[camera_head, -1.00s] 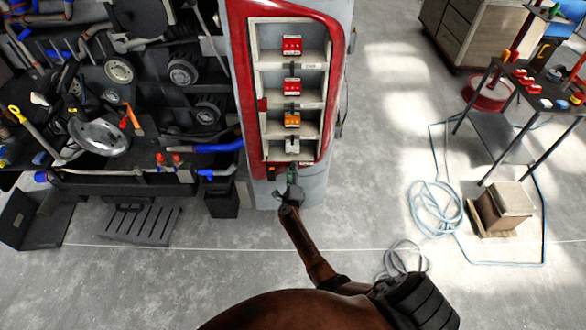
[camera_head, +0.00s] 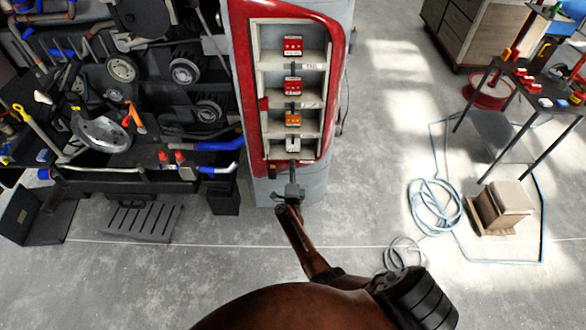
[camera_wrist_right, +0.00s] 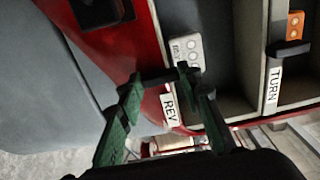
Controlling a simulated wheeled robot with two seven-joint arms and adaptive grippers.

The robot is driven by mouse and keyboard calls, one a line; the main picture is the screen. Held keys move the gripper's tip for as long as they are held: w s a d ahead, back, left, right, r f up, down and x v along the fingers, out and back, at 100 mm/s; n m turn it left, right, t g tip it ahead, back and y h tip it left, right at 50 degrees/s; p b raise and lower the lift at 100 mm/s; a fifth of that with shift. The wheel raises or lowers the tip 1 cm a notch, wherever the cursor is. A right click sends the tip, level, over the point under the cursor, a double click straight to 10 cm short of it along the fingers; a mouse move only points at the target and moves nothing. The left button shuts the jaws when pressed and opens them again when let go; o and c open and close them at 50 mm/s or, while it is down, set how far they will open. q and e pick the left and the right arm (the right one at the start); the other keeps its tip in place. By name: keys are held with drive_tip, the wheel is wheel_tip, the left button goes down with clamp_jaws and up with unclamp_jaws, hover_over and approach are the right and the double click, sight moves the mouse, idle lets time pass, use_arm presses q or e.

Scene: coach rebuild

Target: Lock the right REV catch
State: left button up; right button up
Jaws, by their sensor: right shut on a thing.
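The lamp housing (camera_head: 338,55) is a tall red-framed unit with pale stacked compartments. In the right wrist view, a white "REV" label (camera_wrist_right: 170,108) is on its pale edge beside the lowest compartment, with a white block (camera_wrist_right: 187,50) inside. A dark catch bar (camera_wrist_right: 158,76) lies at that label. My right gripper (camera_wrist_right: 160,80), with green fingers, is shut on the bar, one finger at each end. In the head view, my right gripper (camera_head: 292,179) is at the housing's lower end and hides most of the catch. I cannot tell whether the catch is locked. My left gripper is not in view.
A "TURN" label (camera_wrist_right: 273,85) and dark catch (camera_wrist_right: 289,49) mark the neighbouring compartment with an orange block (camera_wrist_right: 295,25). A dark parts rack (camera_head: 150,160) stands close on the left. A hose coil (camera_head: 435,207) and a box (camera_head: 503,205) are on the right floor.

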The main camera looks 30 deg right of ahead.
drive_tip(key=shift+f, duration=0.1)
drive_tip(key=o, duration=1.2)
drive_tip(key=shift+c, duration=0.2)
